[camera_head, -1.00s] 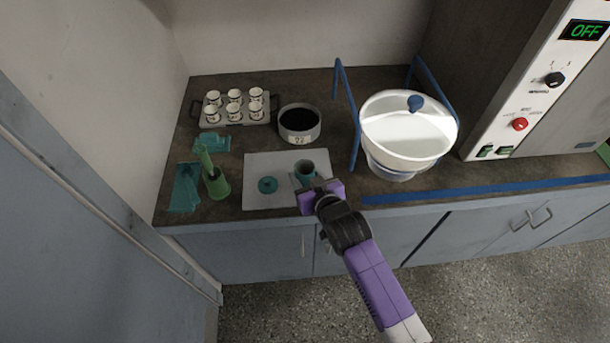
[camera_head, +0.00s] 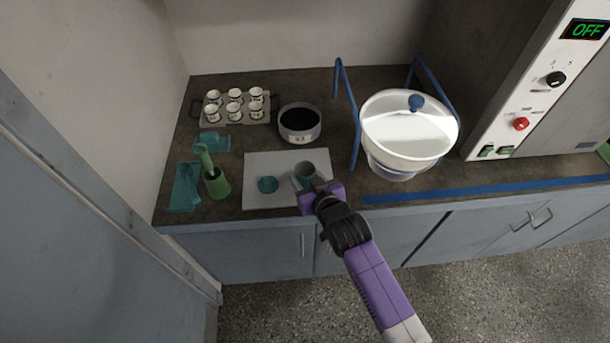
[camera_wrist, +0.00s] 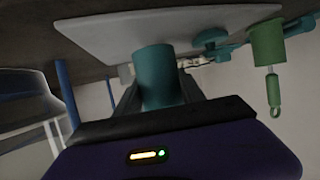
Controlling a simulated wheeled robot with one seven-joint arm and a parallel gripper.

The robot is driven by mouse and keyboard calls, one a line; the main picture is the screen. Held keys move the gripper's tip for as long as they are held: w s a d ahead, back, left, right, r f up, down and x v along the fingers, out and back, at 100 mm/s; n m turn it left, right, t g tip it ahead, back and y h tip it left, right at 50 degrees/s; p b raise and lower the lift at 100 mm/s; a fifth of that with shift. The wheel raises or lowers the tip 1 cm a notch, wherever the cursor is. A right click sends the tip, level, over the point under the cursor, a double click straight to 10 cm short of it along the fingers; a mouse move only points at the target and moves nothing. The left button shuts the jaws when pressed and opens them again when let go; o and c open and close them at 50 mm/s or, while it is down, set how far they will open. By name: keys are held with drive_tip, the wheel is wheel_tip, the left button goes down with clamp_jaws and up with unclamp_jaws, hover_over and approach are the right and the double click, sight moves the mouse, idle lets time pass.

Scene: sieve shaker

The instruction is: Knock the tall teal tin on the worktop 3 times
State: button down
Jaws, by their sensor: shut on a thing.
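My gripper (camera_head: 306,185) is at the tin from the front. In the wrist view the tin (camera_wrist: 157,72) stands between my two fingers (camera_wrist: 160,92), which are shut on it. The tin looks upright. In the wrist view its end appears against the mat (camera_wrist: 90,32); I cannot tell whether it touches or is slightly above.
A dark sieve pan (camera_head: 299,124) and a tray of small cups (camera_head: 235,119) stand behind. A white bowl (camera_head: 405,130) between blue rails is at right.

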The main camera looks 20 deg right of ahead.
sight(306, 185)
drive_tip(key=shift+r, duration=0.5)
drive_tip(key=shift+w, duration=0.1)
wheel_tip(306, 185, down, 4)
drive_tip(key=b, duration=0.3)
drive_tip(key=shift+f, duration=0.25)
wheel_tip(306, 185, up, 4)
drive_tip(key=p, duration=0.3)
drive_tip(key=shift+r, duration=0.2)
